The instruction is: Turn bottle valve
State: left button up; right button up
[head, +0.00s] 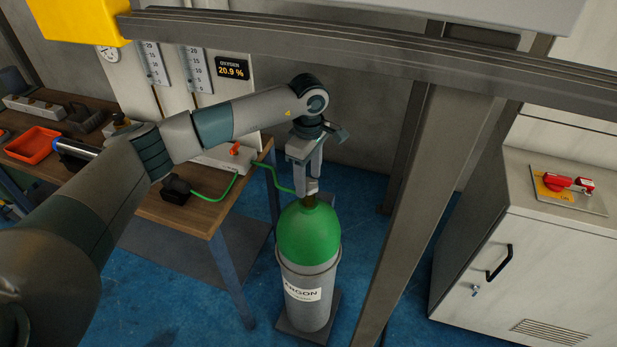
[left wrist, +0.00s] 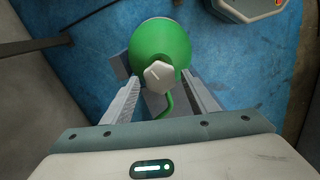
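The argon bottle (head: 311,255) stands upright on the floor, grey with a green shoulder and an "ARGON" label. Its pale valve knob (head: 312,187) is on top, partly hidden by my fingers. In the left wrist view the light grey faceted knob (left wrist: 160,77) shows above the green shoulder (left wrist: 158,40). My left gripper (head: 308,184) points down over the bottle top. In the left wrist view its fingers (left wrist: 153,80) are spread, one on each side of the knob, with a visible gap on both sides. My right gripper is not in view.
A green hose (head: 262,166) runs from the bottle top to the wooden bench (head: 190,212) at left. A slanted metal post (head: 415,200) stands right of the bottle. A white cabinet (head: 530,260) with a red switch (head: 568,183) is at right. Blue floor lies between.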

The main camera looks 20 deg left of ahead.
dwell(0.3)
pick_arm(q)
jog(key=shift+r, duration=1)
